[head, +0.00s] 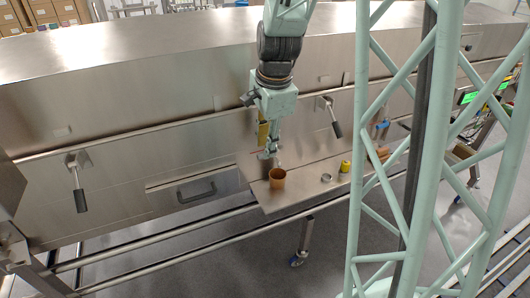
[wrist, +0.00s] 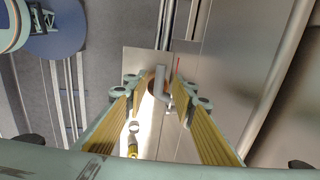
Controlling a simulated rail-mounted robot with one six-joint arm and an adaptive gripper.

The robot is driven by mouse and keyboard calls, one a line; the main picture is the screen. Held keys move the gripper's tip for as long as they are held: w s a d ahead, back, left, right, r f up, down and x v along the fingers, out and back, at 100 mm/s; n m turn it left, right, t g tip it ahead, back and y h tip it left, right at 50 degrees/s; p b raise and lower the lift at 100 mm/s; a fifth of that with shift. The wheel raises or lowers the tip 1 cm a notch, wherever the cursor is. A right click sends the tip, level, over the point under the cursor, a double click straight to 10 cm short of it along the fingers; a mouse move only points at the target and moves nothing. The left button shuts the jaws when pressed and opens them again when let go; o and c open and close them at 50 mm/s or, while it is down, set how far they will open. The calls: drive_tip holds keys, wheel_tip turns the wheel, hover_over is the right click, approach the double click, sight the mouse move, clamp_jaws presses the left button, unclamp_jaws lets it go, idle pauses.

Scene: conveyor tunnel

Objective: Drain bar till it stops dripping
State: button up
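A brown cup (head: 277,179) stands upright on the metal shelf, just below my gripper (head: 268,151). In the wrist view, part of the cup's brown side (wrist: 150,81) shows between the fingers. A grey bent bar (wrist: 160,82) also lies between the fingertips of my gripper (wrist: 157,92). The yellow-padded fingers stand apart, with a gap visible beside the bar. I cannot tell whether they grip the bar. The inside of the cup and any drops are too small to make out.
On the metal shelf (head: 305,188), a small metal ring or dish (head: 326,178) and a yellow container (head: 344,171) stand right of the cup. The steel tunnel wall (head: 120,185) with lever handles is close behind. My green lattice column crosses the right side.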

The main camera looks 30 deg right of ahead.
drive_tip(key=shift+w+f, duration=0.15)
drive_tip(key=shift+f, duration=0.55)
drive_tip(key=shift+w+f, duration=0.15)
drive_tip(key=shift+f, duration=0.55)
drive_tip(key=shift+d, duration=0.1)
clamp_jaws()
